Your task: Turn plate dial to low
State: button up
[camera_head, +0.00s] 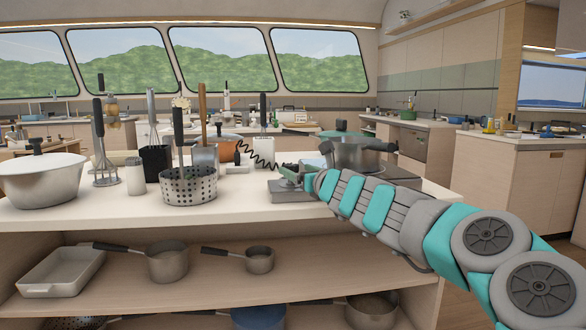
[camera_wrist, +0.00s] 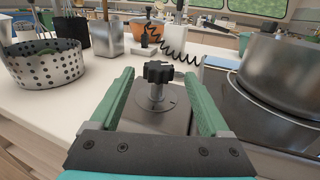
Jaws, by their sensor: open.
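The plate dial (camera_wrist: 158,73) is a black lobed knob on a short metal stem, standing on a grey metal control box. In the wrist view it sits between my gripper's two green fingers (camera_wrist: 160,88), with a gap on both sides. My gripper is open and not touching the dial. A round scale mark shows around the stem's base; I cannot read its setting. The hot plate (camera_wrist: 230,88) with a steel pot (camera_wrist: 290,75) stands to the right of the box. In the head view my gripper (camera_head: 297,172) is over the grey box (camera_head: 285,190), and the dial is hidden.
A perforated steel utensil holder (camera_head: 188,187) and a large white pot (camera_head: 40,178) stand left on the white counter (camera_head: 120,212). The steel pot (camera_head: 355,155) is close on the right of my gripper. A coiled black cord (camera_wrist: 178,52) lies behind the dial.

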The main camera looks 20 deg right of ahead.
aim_at(295, 169)
jog(key=shift+w+a, duration=0.15)
jog(key=shift+w, duration=1.9)
jog(key=shift+c, duration=0.3)
grip_shut()
